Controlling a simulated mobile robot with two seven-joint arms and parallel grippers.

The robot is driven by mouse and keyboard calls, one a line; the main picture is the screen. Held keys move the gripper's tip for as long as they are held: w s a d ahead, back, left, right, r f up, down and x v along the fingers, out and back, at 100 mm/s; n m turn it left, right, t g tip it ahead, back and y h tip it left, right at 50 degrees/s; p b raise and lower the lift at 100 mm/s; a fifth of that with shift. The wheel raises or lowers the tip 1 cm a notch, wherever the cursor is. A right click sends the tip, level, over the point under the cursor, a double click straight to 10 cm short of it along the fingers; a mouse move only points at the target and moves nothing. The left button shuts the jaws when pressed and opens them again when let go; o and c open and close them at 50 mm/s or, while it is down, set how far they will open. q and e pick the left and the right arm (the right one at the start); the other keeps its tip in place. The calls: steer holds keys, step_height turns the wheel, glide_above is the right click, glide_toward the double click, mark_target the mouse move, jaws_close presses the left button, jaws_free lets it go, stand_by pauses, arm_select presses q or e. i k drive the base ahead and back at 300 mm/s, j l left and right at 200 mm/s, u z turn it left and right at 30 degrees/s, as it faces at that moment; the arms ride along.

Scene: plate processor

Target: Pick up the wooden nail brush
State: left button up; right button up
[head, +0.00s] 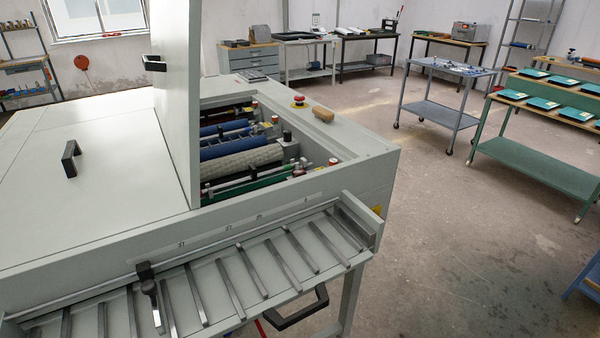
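A small tan wooden block with rounded ends, which looks like the wooden nail brush (323,114), lies on the pale top of the plate processor (350,140). It sits on the right-hand rim beside the open roller bay, a little right of a red stop button. Its bristles cannot be made out. Neither of my grippers shows in the head view.
The processor's lid (178,100) stands upright left of the open bay with its rollers (240,162). A slatted feed table (215,275) runs along the near side. A red button (299,101) stands near the brush. Floor (450,240) at right is clear.

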mark_target(328, 115)
steer(key=u, duration=0.85)
steer(key=l+u, duration=0.5)
steer(key=u, duration=0.2)
steer(key=l+u, duration=0.6)
steer(key=l, duration=0.15)
steer(key=k+l+u, duration=0.15)
steer(key=l+u, duration=0.15)
steer(key=k+l+u, duration=0.1)
steer(key=l, duration=0.2)
steer(key=k+l, duration=0.15)
steer(key=l, duration=0.2)
steer(key=k+l+u, duration=0.15)
steer(key=l, duration=0.15)
steer(key=k+l, duration=0.2)
steer(key=l, duration=0.2)
steer(key=k+l, duration=0.15)
steer(key=l, duration=0.25)
steer(key=k+l, duration=0.2)
steer(key=l, duration=0.2)
